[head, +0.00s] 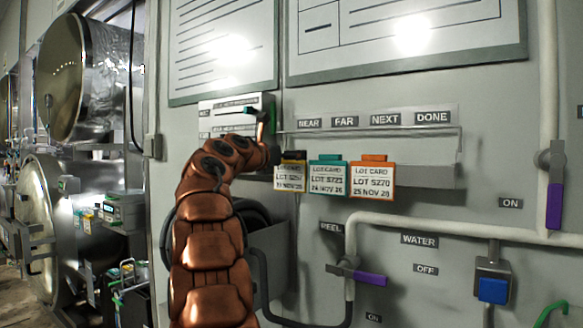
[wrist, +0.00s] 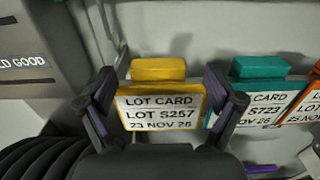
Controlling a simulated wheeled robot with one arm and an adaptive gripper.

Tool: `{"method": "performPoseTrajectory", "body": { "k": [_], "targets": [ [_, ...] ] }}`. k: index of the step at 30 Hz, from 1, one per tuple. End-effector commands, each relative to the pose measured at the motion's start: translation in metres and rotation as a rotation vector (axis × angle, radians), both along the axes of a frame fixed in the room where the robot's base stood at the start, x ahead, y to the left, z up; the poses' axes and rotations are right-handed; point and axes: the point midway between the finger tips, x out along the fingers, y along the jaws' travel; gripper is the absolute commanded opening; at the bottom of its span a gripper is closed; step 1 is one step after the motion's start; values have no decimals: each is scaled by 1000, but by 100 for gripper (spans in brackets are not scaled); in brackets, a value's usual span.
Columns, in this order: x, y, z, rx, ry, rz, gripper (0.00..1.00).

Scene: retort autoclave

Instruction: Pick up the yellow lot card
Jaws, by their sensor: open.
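The yellow lot card (wrist: 160,98) hangs upright in the middle of the wrist view, with a yellow tab (wrist: 158,69) on top. Its label reads LOT CARD, LOT S257, 23 NOV 26. My gripper (wrist: 165,92) is open, with one dark finger at each side of the card. I cannot tell whether the fingers touch it. The gripper body hides the area below the label. In the head view my arm partly covers the yellow card (head: 289,178), leftmost of the hanging cards.
A teal card (head: 329,178) and an orange card (head: 374,180) hang just right of it on the rack (head: 425,176), under labels NEAR, FAR, NEXT and DONE. In the wrist view the teal card (wrist: 258,100) is close to the right finger. Pipes and valve handles are below.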

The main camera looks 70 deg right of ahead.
Motion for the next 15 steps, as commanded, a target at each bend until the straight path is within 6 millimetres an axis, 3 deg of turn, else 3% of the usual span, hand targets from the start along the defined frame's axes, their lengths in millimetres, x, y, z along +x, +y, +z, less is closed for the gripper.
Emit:
{"method": "performPoseTrajectory", "body": {
  "k": [7,15],
  "targets": [
    [-3,-24,2,1,-1,0,92],
    [-4,-32,1,-1,0,1,92]
  ]
}}
